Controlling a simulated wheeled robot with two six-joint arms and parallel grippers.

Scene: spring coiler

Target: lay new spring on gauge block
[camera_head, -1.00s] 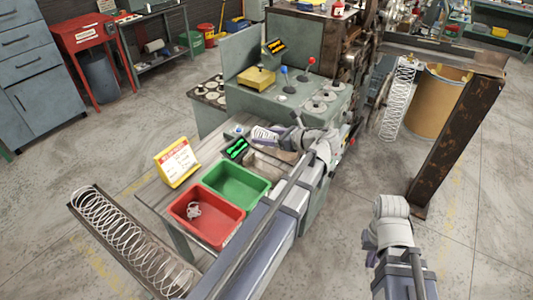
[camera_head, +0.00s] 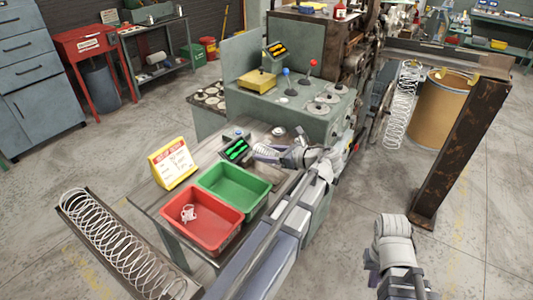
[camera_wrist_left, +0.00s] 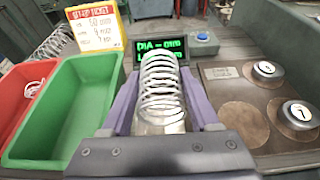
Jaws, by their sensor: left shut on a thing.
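The new spring (camera_head: 266,150) is a small coil of pale wire. My left gripper (camera_head: 284,155) is shut on it above the workbench; in the left wrist view the spring (camera_wrist_left: 162,82) stands out between the purple fingers. A dark gauge with a green lit readout (camera_head: 236,149) is just beyond the spring; the spring partly covers its readout (camera_wrist_left: 171,46) in the left wrist view. A pale surface shows under the coil between the fingers; I cannot tell whether the spring touches it. My right gripper (camera_head: 402,285) is at the bottom right, away from the bench, its jaws unclear.
A green bin (camera_head: 234,188) and a red bin (camera_head: 205,222) holding a small white coil stand left of my left arm. A yellow sign (camera_head: 172,163) stands behind them. Round numbered weights (camera_wrist_left: 300,114) lie right of the gripper. A rusty post (camera_head: 455,150) stands at right.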

